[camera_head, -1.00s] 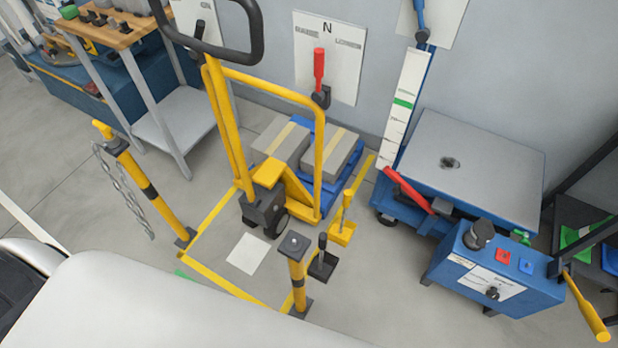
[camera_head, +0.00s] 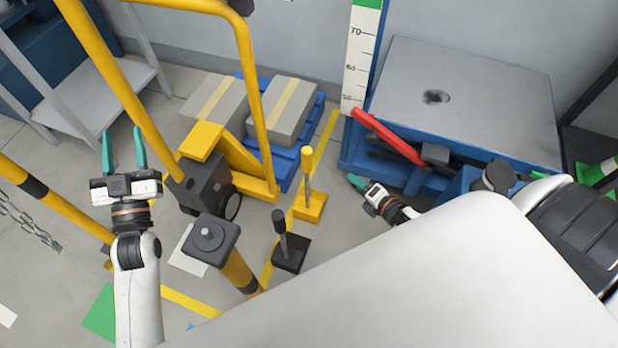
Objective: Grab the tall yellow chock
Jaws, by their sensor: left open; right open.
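The tall yellow chock (camera_head: 311,207) stands on the floor beside the yellow floor line, its upright yellow-topped handle rising from a low base. A black chock (camera_head: 290,254) with a shorter dark-topped handle stands nearer, to its lower left. My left gripper (camera_head: 124,145) is open and empty, far to the left of both chocks. My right gripper (camera_head: 357,181) is open, a short way right of the yellow chock and apart from it. My white body partly hides the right arm, and only one of its teal fingers shows clearly.
A yellow pallet jack (camera_head: 200,190) holds a blue pallet (camera_head: 283,164) with grey boxes behind the chocks. A blue lift table (camera_head: 470,100) with a red lever (camera_head: 388,137) is at right.

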